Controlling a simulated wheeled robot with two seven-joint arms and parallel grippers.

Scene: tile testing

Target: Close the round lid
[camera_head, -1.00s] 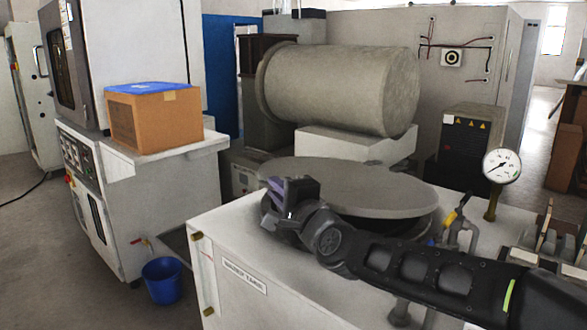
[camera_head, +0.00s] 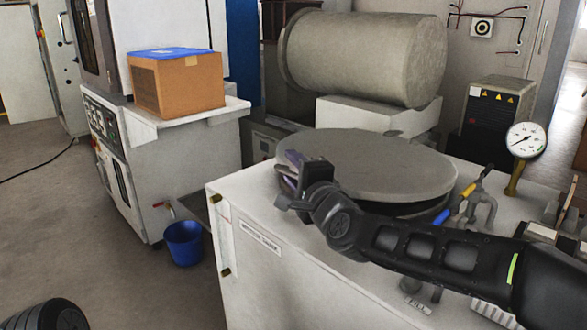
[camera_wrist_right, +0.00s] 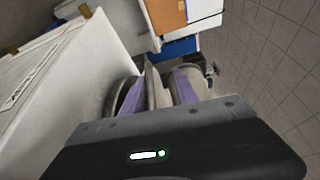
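The round lid (camera_head: 375,158) is a flat grey disc above the opening on top of the white tank cabinet (camera_head: 300,285). A dark gap shows under the lid along its front right edge. My right gripper (camera_head: 288,172) is at the lid's left front edge, with the arm coming in from the right. In the right wrist view, its purple-padded fingers (camera_wrist_right: 158,92) stand apart on either side of a pale edge, which seems to be the lid's. I see no clear sign of a firm grip. My left gripper is not in view.
A pressure gauge (camera_head: 525,140) and valves with blue and yellow handles (camera_head: 460,200) stand right of the lid. A large grey cylinder (camera_head: 365,60) lies behind it. A cardboard box (camera_head: 178,85) sits on a shelf at left, above a blue bucket (camera_head: 184,243) on the floor.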

